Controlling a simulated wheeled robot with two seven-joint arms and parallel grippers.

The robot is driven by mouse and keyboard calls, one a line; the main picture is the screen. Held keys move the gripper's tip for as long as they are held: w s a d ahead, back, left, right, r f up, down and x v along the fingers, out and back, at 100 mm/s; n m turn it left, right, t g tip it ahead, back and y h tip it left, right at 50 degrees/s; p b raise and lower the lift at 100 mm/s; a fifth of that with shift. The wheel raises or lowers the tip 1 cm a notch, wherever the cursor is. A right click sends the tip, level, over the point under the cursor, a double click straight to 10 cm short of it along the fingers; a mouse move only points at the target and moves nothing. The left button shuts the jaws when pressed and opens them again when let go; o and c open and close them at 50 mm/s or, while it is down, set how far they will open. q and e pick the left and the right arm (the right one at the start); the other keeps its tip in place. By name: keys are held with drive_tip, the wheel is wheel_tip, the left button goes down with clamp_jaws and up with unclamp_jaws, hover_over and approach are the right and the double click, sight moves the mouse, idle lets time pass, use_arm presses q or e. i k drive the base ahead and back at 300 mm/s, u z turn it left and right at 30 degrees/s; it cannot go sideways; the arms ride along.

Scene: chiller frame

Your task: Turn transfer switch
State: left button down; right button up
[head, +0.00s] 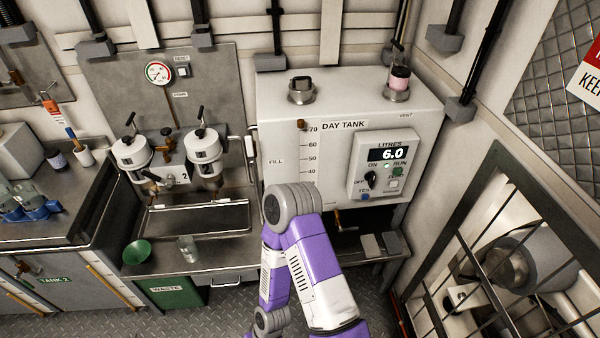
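A black rotary switch (371,179) sits on the grey control panel (361,155) on the front of the white day tank. OFF, ON and TEST are printed around it. I take it for the transfer switch; its exact pointing direction is too small to tell. The display (389,154) above it reads 6.0 litres. A green RUN light shows right of the switch, and a blue button (365,197) lies below it. One purple-and-grey arm of mine bends up in front of the tank's lower left. Neither gripper is visible.
The white day tank (285,130) stands above a steel bench. Left of it are two white filter housings (203,146), a sink, a green bowl (137,252) and a glass jar (188,249). A barred metal frame (443,265) stands at the right.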

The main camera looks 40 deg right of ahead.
sight(370, 176)
drive_tip(key=u, duration=0.4)
drive_tip(key=i, duration=0.95)
drive_tip(key=z, duration=2.8)
